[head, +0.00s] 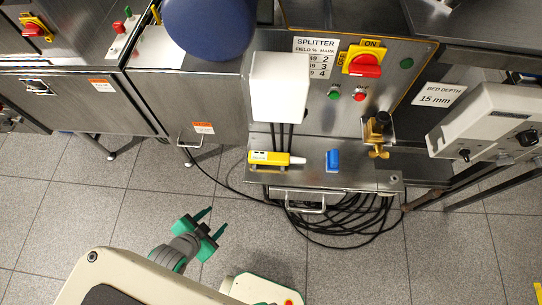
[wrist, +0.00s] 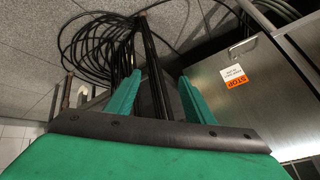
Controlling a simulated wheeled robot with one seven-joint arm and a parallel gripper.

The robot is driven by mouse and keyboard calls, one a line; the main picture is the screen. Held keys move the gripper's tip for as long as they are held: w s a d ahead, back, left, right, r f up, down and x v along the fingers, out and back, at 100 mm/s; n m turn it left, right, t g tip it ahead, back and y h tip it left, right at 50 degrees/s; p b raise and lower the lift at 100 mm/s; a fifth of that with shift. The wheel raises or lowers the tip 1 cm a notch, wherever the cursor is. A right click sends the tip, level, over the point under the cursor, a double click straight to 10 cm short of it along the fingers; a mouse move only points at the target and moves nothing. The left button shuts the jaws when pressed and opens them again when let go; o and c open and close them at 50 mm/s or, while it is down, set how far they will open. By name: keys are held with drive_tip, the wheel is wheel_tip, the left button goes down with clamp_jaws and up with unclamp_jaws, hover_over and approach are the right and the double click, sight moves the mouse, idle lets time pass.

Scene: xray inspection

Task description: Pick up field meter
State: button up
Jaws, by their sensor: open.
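The field meter is most likely the yellow handheld device (head: 270,158) with a white label and a pale tip. It lies on the narrow steel shelf (head: 350,178) below the splitter panel in the head view. My gripper (head: 207,223) is open and empty, over the tiled floor, in front of and to the left of the shelf. In the wrist view, my green fingers (wrist: 158,95) are spread with nothing held between them. The yellow device does not show in the wrist view.
A blue object (head: 333,160) and a brass valve (head: 377,134) stand on the same shelf. A white box (head: 279,87) hangs behind the yellow device. Black cables (head: 345,218) loop below the shelf. A blue rounded thing (head: 208,25) hangs above. Open floor lies around my gripper.

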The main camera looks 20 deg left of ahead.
drive_tip(key=w+a+r+m+g, duration=0.2)
drive_tip(key=w+a+r, duration=0.1)
drive_tip(key=w+a, duration=0.25)
wheel_tip(320, 180, up, 21)
drive_tip(key=m+g+h, duration=0.4)
drive_tip(key=m, duration=0.3)
hover_over(270, 156)
drive_tip(key=a, duration=0.2)
drive_tip(key=shift+s, duration=0.35)
drive_tip(key=x, duration=0.4)
drive_tip(key=shift+d, duration=0.15)
drive_tip(key=shift+d+f, duration=0.1)
drive_tip(key=shift+f, duration=0.35)
drive_tip(key=shift+f, duration=0.2)
clamp_jaws()
